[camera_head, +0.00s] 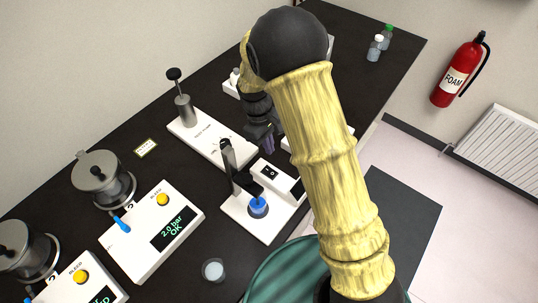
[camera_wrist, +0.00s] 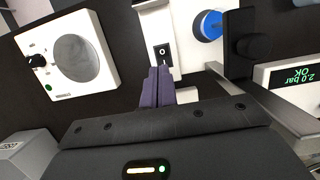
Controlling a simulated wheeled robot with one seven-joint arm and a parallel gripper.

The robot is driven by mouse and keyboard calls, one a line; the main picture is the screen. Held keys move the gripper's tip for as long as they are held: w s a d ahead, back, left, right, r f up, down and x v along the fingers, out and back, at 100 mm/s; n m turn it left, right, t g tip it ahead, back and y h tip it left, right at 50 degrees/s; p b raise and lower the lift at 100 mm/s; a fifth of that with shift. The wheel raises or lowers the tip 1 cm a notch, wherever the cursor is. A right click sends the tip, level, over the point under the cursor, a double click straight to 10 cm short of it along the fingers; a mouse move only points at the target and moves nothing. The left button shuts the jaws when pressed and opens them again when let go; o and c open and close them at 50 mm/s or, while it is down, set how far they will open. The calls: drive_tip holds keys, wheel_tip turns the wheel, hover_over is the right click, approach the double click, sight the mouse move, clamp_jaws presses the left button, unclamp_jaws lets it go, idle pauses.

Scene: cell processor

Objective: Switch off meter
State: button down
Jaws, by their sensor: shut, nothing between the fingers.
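A white unit with a black rocker switch (camera_head: 270,172), which I take to be the meter, stands near the middle of the bench beside a stand with a blue disc (camera_head: 258,207). The switch also shows in the wrist view (camera_wrist: 162,52), just beyond my fingertips. My gripper (camera_head: 268,148) is shut and empty, with its purple fingers pointing down close to the switch. In the wrist view the fingertips (camera_wrist: 159,72) lie together just below the switch; I cannot tell if they touch the unit. The unit's right part is partly hidden by my arm in the head view.
A black post with an arm (camera_head: 235,170) rises beside the blue disc. A white press (camera_head: 205,135) stands behind. A white box with a round grey plate (camera_wrist: 68,55) is left in the wrist view.

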drive_tip(key=shift+s+d+b+v, duration=0.1)
drive_tip(key=shift+d+b+v, duration=0.1)
drive_tip(key=shift+v, duration=0.6)
drive_tip(key=shift+s+d+b+v, duration=0.1)
drive_tip(key=shift+b+v, duration=0.05)
drive_tip(key=shift+v, duration=0.65)
drive_tip(key=shift+d+r, duration=0.1)
drive_tip(key=s+d+r+m+t+y+b, duration=0.2)
drive_tip(key=s+d+r+m+t+b, duration=0.1)
drive_tip(key=s+d+m, duration=0.7)
drive_tip(key=s+d+t, duration=0.1)
drive_tip(key=s+d, duration=0.2)
drive_tip(key=d, duration=0.3)
drive_tip(key=shift+r+m, duration=0.3)
drive_tip(key=shift+d, duration=0.1)
drive_tip(key=shift+s, duration=0.1)
